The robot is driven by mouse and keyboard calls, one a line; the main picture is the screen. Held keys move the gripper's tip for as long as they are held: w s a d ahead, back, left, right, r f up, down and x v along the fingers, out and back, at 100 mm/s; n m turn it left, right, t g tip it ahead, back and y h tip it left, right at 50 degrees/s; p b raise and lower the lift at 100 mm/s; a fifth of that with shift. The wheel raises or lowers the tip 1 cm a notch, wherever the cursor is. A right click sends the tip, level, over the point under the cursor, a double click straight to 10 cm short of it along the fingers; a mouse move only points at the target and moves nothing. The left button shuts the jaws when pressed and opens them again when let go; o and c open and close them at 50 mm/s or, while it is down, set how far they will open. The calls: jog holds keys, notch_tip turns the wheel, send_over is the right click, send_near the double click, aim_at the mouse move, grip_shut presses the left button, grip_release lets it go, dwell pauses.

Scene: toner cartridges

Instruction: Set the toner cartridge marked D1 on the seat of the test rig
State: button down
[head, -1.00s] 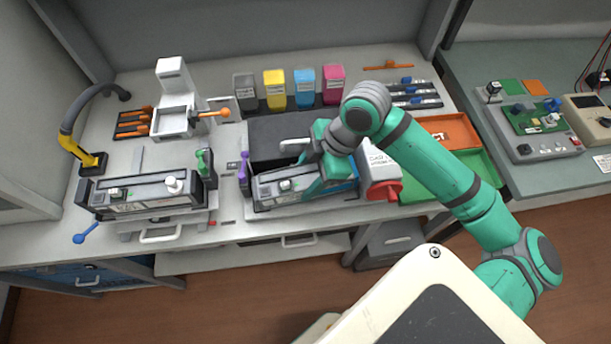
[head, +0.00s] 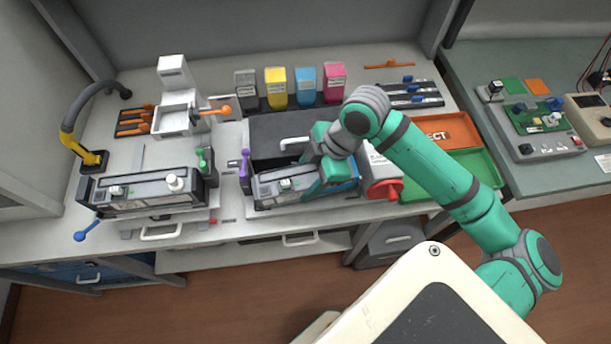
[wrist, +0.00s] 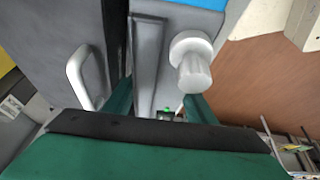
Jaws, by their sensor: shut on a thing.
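A long grey and black cartridge (head: 278,190) with a blue end sits in the right-hand station, beside a purple lever (head: 245,166). My gripper (head: 318,187) is over its right part and shut on it. In the wrist view the fingers straddle a grey ridge of the cartridge (wrist: 150,65), with a white knob (wrist: 192,62) beside the right finger. A second, similar cartridge (head: 145,192) with a white knob lies in the left-hand station, beside a green lever (head: 204,160). I cannot read a D1 mark on either, nor tell which station is the test rig.
A dark box with a handle (head: 270,130) stands right behind the held cartridge. A white unit with a red knob (head: 384,189) is close on the right, then orange (head: 450,131) and green trays (head: 478,168). Coloured toner boxes (head: 305,85) stand behind.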

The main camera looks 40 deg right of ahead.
aim_at(315, 175)
jog(key=shift+s+f, duration=0.2)
jog(key=shift+f, duration=0.85)
dwell(0.4)
jog(key=c, duration=0.7)
grip_release()
jog(key=shift+w, duration=0.1)
jog(key=shift+r, duration=0.15)
jog(key=shift+d+r, duration=0.2)
jog(key=shift+r, duration=0.1)
jog(key=v, duration=0.6)
jog(key=shift+d+r, duration=0.15)
jog(key=shift+s+d+r, duration=0.1)
jog(key=shift+s+r, duration=0.15)
jog(key=shift+r, duration=0.15)
